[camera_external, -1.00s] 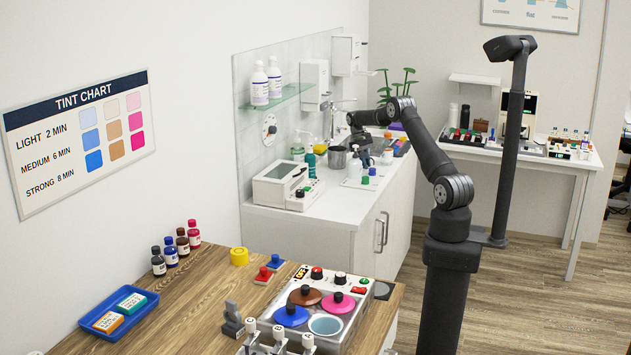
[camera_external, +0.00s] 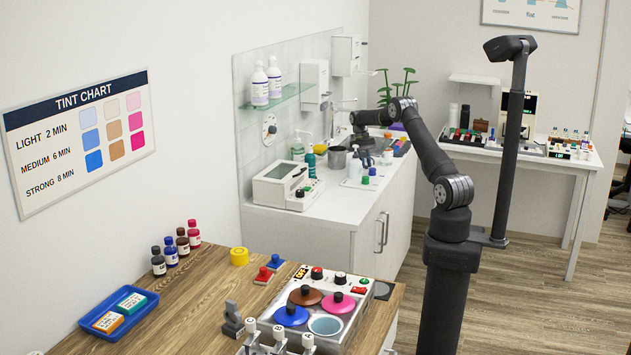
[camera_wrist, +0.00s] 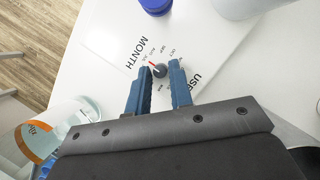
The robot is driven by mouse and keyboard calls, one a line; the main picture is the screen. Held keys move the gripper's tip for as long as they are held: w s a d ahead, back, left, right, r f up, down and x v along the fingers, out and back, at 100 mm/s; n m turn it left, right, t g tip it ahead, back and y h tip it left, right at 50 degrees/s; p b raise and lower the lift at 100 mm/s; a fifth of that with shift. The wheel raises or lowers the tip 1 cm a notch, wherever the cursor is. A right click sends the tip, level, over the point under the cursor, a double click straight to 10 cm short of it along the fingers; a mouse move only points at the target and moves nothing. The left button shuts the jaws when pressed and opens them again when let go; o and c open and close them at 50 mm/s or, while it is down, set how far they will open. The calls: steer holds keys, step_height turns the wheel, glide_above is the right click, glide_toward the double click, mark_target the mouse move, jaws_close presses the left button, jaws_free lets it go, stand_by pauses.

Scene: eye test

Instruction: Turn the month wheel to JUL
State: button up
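A white card (camera_wrist: 110,45) printed MONTH and USE lies under my gripper in the wrist view. On it is the month wheel's small dark round knob (camera_wrist: 161,71), with a red pointer directed to the upper left of the picture. Tiny month labels ring it; one looks like OCT, but I cannot surely read which one the pointer meets. My gripper's (camera_wrist: 161,68) two blue fingers stand on either side of the knob and appear to touch it. In the external view my gripper (camera_external: 365,148) is low over the far white counter, and the wheel is hidden there.
A blue-capped bottle (camera_wrist: 155,5) and a white container (camera_wrist: 240,8) stand beyond the card. In the external view the counter (camera_external: 325,212) also holds a white device (camera_external: 278,184).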

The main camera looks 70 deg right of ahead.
steer(key=shift+o, duration=1.2)
steer(key=v, duration=0.7)
steer(key=shift+r, duration=0.25)
steer(key=x, duration=0.7)
steer(key=shift+f, duration=0.25)
steer(key=shift+r, duration=0.1)
